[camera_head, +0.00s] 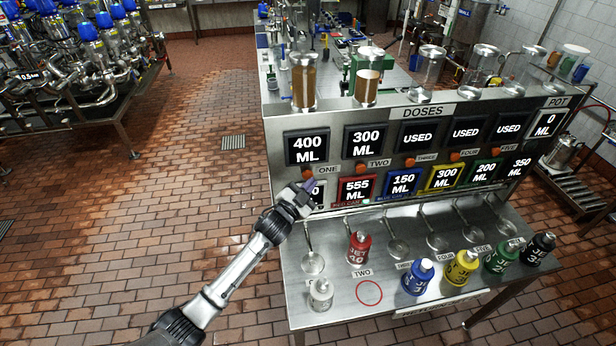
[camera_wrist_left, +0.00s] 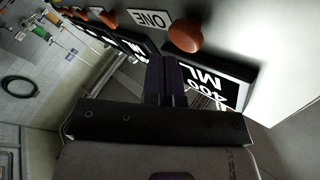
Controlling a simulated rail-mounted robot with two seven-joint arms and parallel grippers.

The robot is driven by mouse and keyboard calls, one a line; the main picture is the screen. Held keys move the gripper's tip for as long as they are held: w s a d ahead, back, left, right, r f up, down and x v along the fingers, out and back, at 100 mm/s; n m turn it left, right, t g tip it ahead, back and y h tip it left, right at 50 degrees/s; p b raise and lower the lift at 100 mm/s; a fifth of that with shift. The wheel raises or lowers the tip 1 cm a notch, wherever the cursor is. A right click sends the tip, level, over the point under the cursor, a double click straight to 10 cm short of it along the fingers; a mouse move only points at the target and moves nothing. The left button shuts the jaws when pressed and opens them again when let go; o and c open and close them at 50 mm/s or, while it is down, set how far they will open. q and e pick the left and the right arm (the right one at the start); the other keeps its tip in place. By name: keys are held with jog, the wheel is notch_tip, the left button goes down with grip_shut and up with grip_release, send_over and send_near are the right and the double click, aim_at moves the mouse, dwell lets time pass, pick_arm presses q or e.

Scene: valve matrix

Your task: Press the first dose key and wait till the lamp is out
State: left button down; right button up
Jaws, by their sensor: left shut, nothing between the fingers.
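The first dose key (camera_head: 307,173) is an orange-red round button beside the ONE label (camera_head: 328,169), under the 400 ML display (camera_head: 308,147). My left gripper (camera_head: 311,186) is shut and empty, its tips just below that key in the head view. In the left wrist view the dark fingers (camera_wrist_left: 166,78) are together near the key (camera_wrist_left: 185,36) and the ONE label (camera_wrist_left: 150,19). A small gap shows there between fingertips and key; I cannot tell the depth. I cannot make out a lit lamp by this key. My right gripper is not in view.
The second key (camera_head: 361,168) sits to the right under the 300 ML display (camera_head: 366,138). Three other dose displays read USED. The steel shelf (camera_head: 335,285) below holds coloured bottles, including a red one (camera_head: 359,247). Brick floor lies clear on the left.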

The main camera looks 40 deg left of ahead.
pick_arm(q)
jog(key=shift+w+a, duration=0.1)
jog(key=shift+a, duration=0.05)
jog(key=shift+w+a, duration=0.15)
dwell(0.6)
jog(key=shift+w+a, duration=0.3)
jog(key=shift+a, duration=0.05)
dwell(0.3)
jog(key=shift+s+d, duration=0.1)
dwell(0.3)
jog(key=shift+s+d+p, duration=0.35)
jog(key=shift+s+d, duration=0.15)
jog(key=shift+d, duration=0.1)
